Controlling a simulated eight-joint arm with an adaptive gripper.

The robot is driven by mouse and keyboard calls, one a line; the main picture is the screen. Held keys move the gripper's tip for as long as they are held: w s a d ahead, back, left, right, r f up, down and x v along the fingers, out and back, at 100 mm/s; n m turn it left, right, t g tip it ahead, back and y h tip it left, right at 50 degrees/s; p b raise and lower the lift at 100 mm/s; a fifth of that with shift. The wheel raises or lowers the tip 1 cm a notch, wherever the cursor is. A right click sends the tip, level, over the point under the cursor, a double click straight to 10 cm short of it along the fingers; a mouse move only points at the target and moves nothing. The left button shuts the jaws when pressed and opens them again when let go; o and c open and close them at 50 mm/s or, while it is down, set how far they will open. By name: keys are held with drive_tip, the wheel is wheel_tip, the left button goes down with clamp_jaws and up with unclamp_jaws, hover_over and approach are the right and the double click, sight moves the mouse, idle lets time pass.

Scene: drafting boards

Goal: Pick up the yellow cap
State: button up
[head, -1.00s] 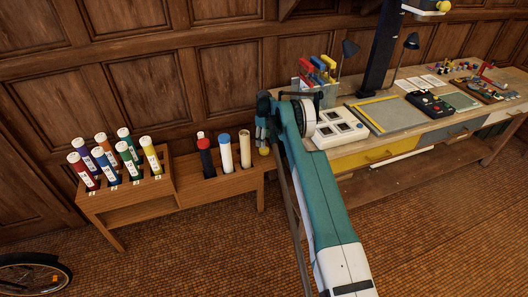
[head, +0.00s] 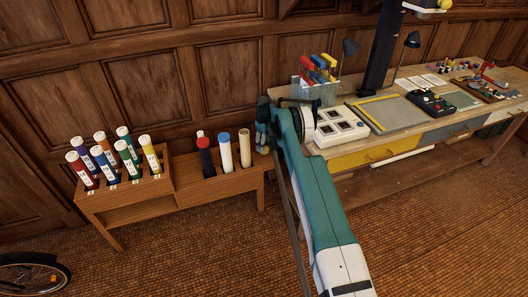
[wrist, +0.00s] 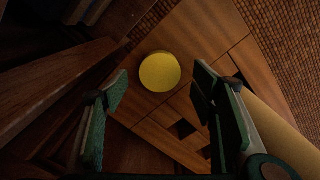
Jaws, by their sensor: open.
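The round yellow cap (wrist: 160,71) shows whole in the wrist view, on a wooden surface. It lies a little beyond the gap between my fingertips, roughly centred between them. My gripper (wrist: 161,88) is open and empty, with one finger on each side of the gap. In the head view my gripper (head: 262,140) points down over the right end of the low wooden stand and hides most of the cap.
A tan tube (wrist: 275,130) stands close beside my right finger in the wrist view. In the head view, black-red, blue-topped and pale tubes (head: 225,152) stand in the stand (head: 190,190). The workbench (head: 375,150) is to the right; the panelled wall is behind.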

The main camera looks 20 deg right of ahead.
drive_tip(key=shift+f, duration=1.45)
drive_tip(key=c, duration=0.7)
